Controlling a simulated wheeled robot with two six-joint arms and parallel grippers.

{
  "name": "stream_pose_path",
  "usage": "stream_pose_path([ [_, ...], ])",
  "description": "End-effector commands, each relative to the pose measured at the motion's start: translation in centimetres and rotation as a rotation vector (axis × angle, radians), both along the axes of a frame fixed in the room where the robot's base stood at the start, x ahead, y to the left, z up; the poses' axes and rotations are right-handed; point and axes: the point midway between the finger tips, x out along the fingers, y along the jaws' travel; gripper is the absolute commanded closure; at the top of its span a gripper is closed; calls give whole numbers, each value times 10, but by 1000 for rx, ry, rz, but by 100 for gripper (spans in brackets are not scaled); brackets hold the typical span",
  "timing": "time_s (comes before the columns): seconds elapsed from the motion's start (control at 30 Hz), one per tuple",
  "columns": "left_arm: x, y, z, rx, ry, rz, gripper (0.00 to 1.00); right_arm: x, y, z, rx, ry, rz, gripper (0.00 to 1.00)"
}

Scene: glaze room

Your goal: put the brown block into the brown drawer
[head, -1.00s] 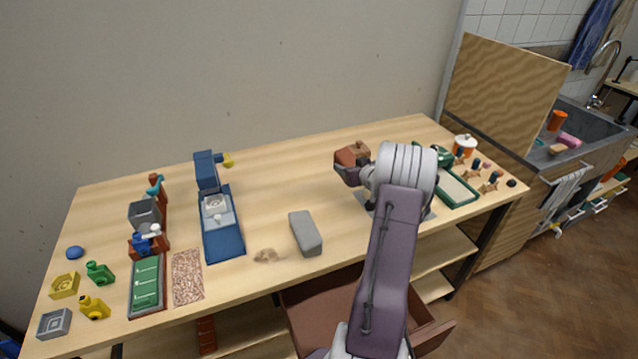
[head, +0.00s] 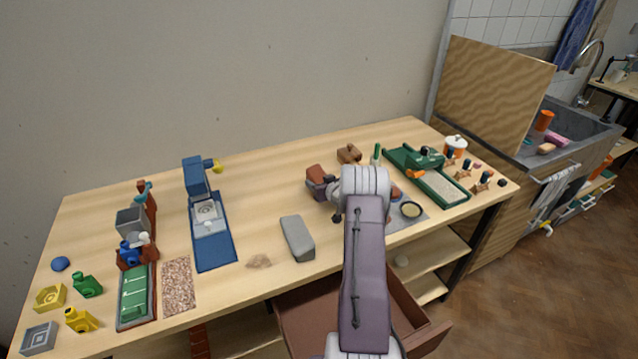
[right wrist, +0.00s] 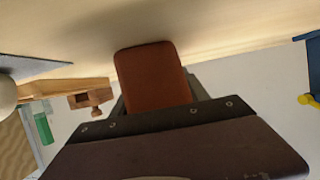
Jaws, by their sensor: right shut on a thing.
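The brown block (head: 317,171) is reddish brown and is held at the tip of my right gripper (head: 323,184), over the middle right of the table. In the right wrist view the block (right wrist: 152,78) sits between the fingers of my right gripper (right wrist: 155,100), which is shut on it. The brown drawer (head: 300,312) is pulled open below the table's front edge. My right arm crosses in front of it and hides part of its inside. My left gripper is not in view.
A grey block (head: 297,238) lies near the table's front edge, above the drawer. A wooden piece (head: 349,154) stands behind my right gripper. A green tray (head: 432,178) is at the right, and a blue stand (head: 214,245) at the left. The table's back middle is clear.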

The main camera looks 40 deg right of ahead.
Motion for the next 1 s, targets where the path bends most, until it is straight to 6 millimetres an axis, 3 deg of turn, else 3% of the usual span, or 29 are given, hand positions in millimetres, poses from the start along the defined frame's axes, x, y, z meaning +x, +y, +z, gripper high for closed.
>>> stream_pose_path([
  [0.23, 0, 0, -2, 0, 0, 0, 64, 1, 0, 0, -3, -5, 0, 100],
  [0.27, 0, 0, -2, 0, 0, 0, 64, 0, 0, -3, 0, 1, 0, 45],
  [0.33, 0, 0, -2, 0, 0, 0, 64, 0, 0, -2, 0, 1, 0, 26],
  [0.7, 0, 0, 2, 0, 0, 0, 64, -1, 0, 3, 1, 1, 0, 26],
  [0.87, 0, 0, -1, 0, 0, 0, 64, -23, 6, 10, 2, 2, -2, 26],
  [1.0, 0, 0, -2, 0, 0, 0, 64, -53, 16, 23, 1, 1, -3, 26],
])
